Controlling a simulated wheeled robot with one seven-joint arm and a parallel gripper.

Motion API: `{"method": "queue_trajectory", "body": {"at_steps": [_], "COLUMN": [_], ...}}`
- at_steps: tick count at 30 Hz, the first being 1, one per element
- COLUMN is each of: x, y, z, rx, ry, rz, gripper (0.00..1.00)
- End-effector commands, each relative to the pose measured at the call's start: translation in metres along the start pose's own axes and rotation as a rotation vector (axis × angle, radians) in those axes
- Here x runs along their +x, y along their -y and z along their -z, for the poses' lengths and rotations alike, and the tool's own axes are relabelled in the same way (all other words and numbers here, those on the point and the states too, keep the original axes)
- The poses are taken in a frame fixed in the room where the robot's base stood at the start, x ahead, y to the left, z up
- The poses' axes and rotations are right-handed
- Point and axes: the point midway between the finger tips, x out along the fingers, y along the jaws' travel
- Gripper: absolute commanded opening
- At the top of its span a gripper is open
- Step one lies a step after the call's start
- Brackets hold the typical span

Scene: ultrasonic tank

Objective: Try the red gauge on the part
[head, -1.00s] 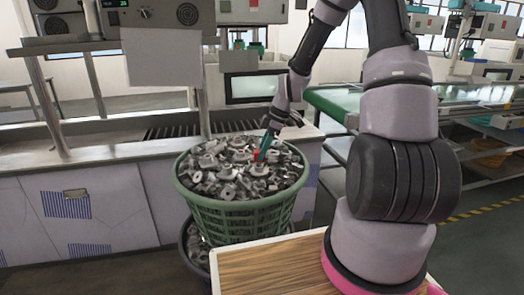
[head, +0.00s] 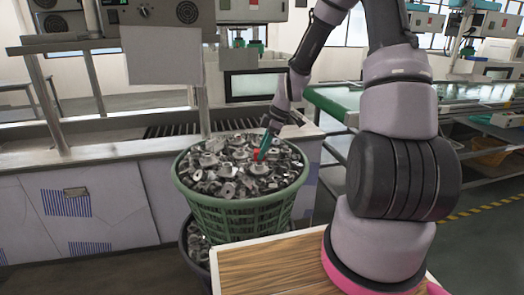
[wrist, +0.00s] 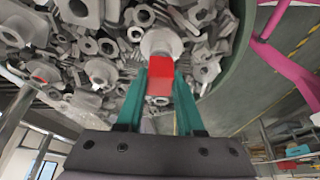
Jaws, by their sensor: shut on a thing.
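My gripper (head: 264,146) reaches down over the heap of metal parts in the green basket. Its teal fingers (wrist: 128,103) are shut on the red gauge (wrist: 159,78), a small red block that also shows at the fingertips in the head view (head: 257,155). In the wrist view the gauge's far end is right at a pale round metal part (wrist: 162,42) with a flange. I cannot tell whether the gauge touches it or is inside it. The hole of that part is hidden.
The green basket (head: 240,220) is full of loose grey metal parts and stands on another dark container. A wood-topped surface (head: 265,270) is in front. A metal bench (head: 120,152) runs behind at the left. A green conveyor (head: 335,105) is at the right.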

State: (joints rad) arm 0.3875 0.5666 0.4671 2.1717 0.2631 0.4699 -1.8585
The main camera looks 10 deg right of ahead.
Motion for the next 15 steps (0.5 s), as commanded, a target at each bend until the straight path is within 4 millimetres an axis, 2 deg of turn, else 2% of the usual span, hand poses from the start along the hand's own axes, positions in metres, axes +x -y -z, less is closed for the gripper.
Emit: {"method": "queue_trajectory", "body": {"at_steps": [15], "x": [-0.0048], "y": [-0.0003], "z": [0.0019], "rx": [0.0], "ry": [0.0], "rz": [-0.001], "gripper": [0.0]}}
